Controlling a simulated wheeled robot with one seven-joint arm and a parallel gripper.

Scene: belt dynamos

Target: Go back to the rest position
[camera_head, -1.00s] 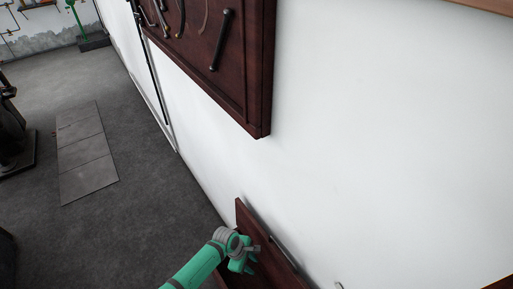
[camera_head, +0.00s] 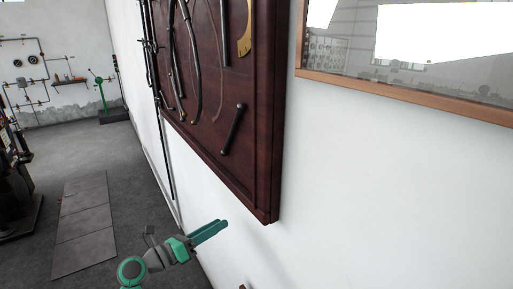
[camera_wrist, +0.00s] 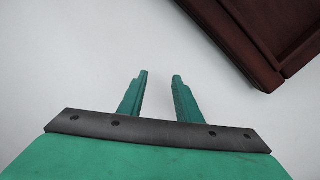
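My gripper (camera_head: 222,228) is in the lower middle of the head view, held in front of the white wall and below the dark wooden tool board (camera_head: 225,110). In the wrist view my gripper (camera_wrist: 160,76) shows two green fingers standing apart with bare wall between them. It is open and holds nothing. The lower corner of the tool board (camera_wrist: 265,40) shows at the top right of the wrist view, apart from the fingers.
Hoses and metal bars hang on the tool board. A wood-framed window or picture (camera_head: 410,90) is at upper right. Grey floor with flat plates (camera_head: 85,225) lies at left. A green stand (camera_head: 102,95) and dark machinery (camera_head: 15,185) are farther off.

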